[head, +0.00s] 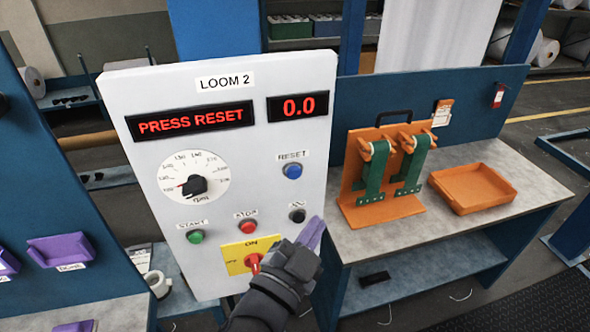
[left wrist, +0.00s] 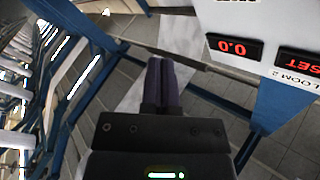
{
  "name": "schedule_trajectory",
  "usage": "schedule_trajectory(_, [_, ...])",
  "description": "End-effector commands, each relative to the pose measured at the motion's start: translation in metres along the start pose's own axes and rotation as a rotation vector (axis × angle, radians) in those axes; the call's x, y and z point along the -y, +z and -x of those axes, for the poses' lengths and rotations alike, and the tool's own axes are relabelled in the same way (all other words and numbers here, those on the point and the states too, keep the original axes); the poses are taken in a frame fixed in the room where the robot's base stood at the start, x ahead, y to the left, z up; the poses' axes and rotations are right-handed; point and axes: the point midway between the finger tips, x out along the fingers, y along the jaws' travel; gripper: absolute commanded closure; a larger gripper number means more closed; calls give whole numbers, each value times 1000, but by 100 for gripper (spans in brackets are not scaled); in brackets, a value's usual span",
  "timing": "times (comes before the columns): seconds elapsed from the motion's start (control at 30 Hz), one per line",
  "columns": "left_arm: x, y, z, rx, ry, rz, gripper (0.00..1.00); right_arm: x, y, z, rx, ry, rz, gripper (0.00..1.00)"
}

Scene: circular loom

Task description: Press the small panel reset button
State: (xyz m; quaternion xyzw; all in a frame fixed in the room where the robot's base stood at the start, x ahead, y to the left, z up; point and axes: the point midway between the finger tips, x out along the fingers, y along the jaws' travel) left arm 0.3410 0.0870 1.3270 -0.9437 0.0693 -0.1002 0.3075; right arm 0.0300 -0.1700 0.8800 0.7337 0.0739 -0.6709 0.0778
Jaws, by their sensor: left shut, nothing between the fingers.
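The loom control panel (head: 222,100) is a white board with a "PRESS RESET" display (head: 190,121) and a "0.0" display (head: 298,106). The blue reset button (head: 292,170) sits under a "RESET" label at the panel's right side. My left gripper (head: 314,234) is in front of the panel's lower right edge, below the reset button and apart from it. Its purple fingers are shut and empty. In the left wrist view the fingers (left wrist: 161,80) are together, with the panel (left wrist: 230,55) upside down at the upper right. My right gripper is not in view.
The panel also has a dial (head: 194,184), green start button (head: 195,236), red stop button (head: 248,227), black button (head: 297,215) and red-yellow switch (head: 254,263). A workbench (head: 400,240) with an orange stand (head: 385,207) and orange tray (head: 472,186) stands at right. Purple bins (head: 62,250) are left.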

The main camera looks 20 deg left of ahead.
Motion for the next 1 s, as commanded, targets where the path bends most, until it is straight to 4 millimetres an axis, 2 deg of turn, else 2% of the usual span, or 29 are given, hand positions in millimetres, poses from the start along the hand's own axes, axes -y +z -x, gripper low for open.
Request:
schedule_trajectory(0.27, [3, 5, -6, 1, 3, -2, 100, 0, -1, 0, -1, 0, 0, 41])
schedule_trajectory(0.7, [35, 37, -49, 1, 1, -2, 100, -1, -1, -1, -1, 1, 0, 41])
schedule_trajectory(1.0, [44, 46, -61, 2, 1, 1, 100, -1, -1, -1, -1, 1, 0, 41])
